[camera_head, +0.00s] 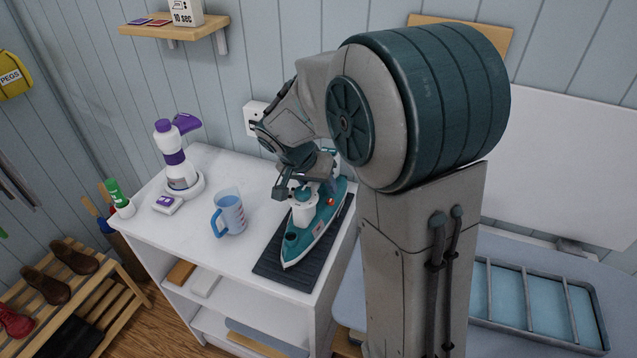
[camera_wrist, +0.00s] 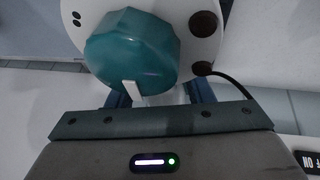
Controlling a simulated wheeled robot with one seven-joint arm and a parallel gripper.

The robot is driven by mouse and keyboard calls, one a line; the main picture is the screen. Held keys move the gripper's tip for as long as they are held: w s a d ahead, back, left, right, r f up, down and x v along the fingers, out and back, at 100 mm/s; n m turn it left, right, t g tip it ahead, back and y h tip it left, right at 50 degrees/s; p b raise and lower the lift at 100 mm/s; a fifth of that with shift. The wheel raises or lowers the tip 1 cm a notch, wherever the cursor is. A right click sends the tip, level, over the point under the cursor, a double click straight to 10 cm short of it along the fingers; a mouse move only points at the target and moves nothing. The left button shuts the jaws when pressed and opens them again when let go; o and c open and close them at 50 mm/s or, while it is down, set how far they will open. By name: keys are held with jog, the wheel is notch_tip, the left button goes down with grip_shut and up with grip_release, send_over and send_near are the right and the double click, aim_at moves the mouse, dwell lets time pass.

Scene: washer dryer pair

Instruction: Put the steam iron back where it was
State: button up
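The teal and white steam iron (camera_head: 318,228) is on a dark ribbed mat (camera_head: 277,262) at the right side of the white cabinet top. Its narrow end points toward the front. My gripper (camera_head: 303,188) is low over the iron's upper part and hides some of it. In the wrist view a teal knob (camera_wrist: 132,48) with a white pointer fills the space beyond my gripper (camera_wrist: 158,94). The two fingers stand apart, with a gap between the knob and the right finger. The fingertips and any contact with the iron are partly hidden.
A blue measuring jug (camera_head: 229,212) stands left of the mat. A green-capped bottle (camera_head: 119,198) is at the left corner. A wall shelf (camera_head: 170,30) hangs behind.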

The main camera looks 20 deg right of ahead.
jog(key=shift+a+r, duration=0.15)
jog(key=shift+r, duration=0.3)
jog(key=v, duration=1.1)
jog(key=s+d+f+n+y, duration=0.2)
jog(key=s+n, duration=0.1)
jog(key=s, duration=0.6)
jog(key=s+d+f+n+y, duration=0.2)
jog(key=s+f+n, duration=0.1)
jog(key=s, duration=0.6)
jog(key=shift+s+d+f+n+y, duration=0.2)
jog(key=shift+d+f+n+y, duration=0.05)
jog(key=shift+d+n+y, duration=0.05)
